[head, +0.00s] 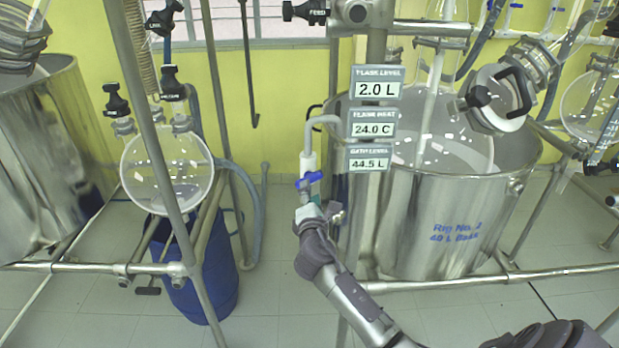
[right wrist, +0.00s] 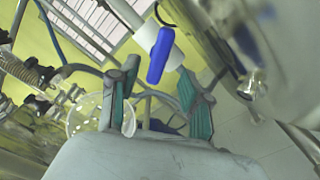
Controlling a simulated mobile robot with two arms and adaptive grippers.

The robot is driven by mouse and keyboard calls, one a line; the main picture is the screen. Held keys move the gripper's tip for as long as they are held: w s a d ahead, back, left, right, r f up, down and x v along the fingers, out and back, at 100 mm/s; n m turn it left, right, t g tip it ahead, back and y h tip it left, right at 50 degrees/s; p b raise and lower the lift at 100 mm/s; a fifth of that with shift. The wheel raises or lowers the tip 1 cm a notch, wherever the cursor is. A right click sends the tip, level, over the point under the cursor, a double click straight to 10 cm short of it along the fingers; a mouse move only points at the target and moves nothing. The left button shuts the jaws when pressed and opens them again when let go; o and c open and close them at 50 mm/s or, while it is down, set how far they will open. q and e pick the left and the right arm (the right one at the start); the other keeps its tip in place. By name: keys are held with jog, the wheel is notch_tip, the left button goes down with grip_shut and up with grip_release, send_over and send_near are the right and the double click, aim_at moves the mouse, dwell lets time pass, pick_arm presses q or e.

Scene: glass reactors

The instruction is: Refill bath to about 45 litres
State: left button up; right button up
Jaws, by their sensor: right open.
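The steel bath (head: 470,205) stands at the right in the head view, marked as rig 2 with a 40 L bath. Its bath level sign (head: 369,158) reads 44.5 L. A white tap pipe (head: 308,162) with a blue valve handle (head: 309,180) hangs left of the bath. The handle lies across the pipe. My right gripper (head: 318,210) is just below the handle. In the right wrist view the open right gripper (right wrist: 158,80) has the blue handle (right wrist: 160,54) just beyond and between its fingertips, apparently untouched. My left gripper is out of view.
Signs above read flask level 2.0 L (head: 376,83) and flask heat 24.0 C (head: 371,125). A glass flask (head: 430,120) sits in the bath. Metal frame poles (head: 150,130), another round flask (head: 167,170) and a blue drum (head: 205,275) stand to the left.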

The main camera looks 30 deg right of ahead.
aim_at(309, 179)
jog(key=x, duration=0.6)
jog(key=shift+w+d, duration=0.35)
jog(key=shift+w, duration=0.2)
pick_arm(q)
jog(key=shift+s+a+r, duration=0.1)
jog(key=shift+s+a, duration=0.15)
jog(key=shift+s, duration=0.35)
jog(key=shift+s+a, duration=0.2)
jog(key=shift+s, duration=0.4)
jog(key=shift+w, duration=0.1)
pick_arm(e)
jog(key=shift+c, duration=0.7)
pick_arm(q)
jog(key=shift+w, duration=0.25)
pick_arm(e)
grip_shut()
